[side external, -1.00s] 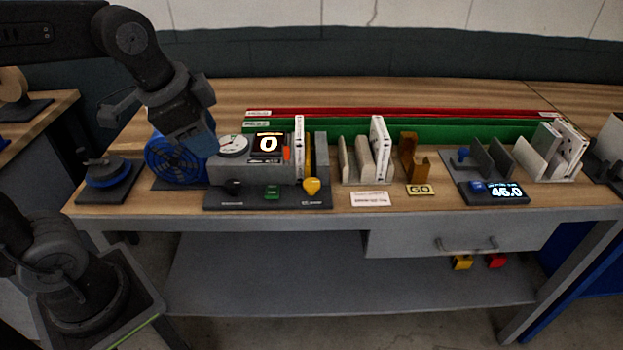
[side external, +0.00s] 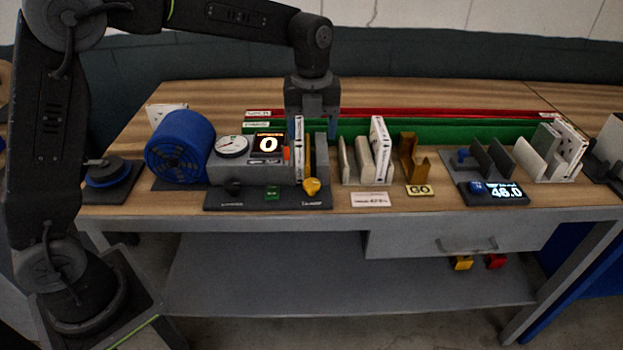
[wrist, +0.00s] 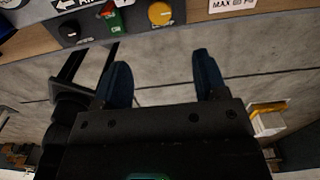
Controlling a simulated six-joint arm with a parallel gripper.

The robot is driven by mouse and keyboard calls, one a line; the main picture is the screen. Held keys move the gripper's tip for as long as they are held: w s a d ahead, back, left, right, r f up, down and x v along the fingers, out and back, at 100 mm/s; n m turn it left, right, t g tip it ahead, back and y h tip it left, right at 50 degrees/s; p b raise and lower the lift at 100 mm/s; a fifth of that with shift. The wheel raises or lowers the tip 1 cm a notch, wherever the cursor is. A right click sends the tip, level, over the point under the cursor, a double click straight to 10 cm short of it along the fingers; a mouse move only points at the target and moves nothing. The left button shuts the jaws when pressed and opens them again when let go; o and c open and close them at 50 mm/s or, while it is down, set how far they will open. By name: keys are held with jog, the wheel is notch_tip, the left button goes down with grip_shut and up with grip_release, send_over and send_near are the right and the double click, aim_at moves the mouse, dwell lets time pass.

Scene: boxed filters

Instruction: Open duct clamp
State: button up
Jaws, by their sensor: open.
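The test duct (side external: 262,174) is a grey block on a dark base with a round gauge and a screen reading 0. A yellow knob (side external: 311,186) sits at its front right, above a small label I cannot read for sure; it also shows at the top of the wrist view (wrist: 160,13). A white-edged filter (side external: 299,150) stands upright in the slot at the duct's right end. My gripper (side external: 313,122) is open, pointing down above and behind this slot. In the wrist view my fingers (wrist: 161,75) are apart with nothing between them, below the knob in the picture.
A blue fan (side external: 181,147) is at the duct's left. A black knob (side external: 232,187) and a green switch (side external: 272,192) are on the base. A rack with a white box (side external: 380,150) stands close right. Red (side external: 400,113) and green (side external: 440,130) rails run behind.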

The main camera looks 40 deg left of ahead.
aim_at(312, 183)
notch_tip(312, 183, down, 13)
jog(key=shift+r, duration=0.1)
dwell(0.3)
jog(key=c, duration=0.9)
jog(key=shift+n, duration=0.8)
jog(key=shift+c, duration=0.2)
jog(key=o, duration=0.9)
jog(key=shift+o, duration=0.2)
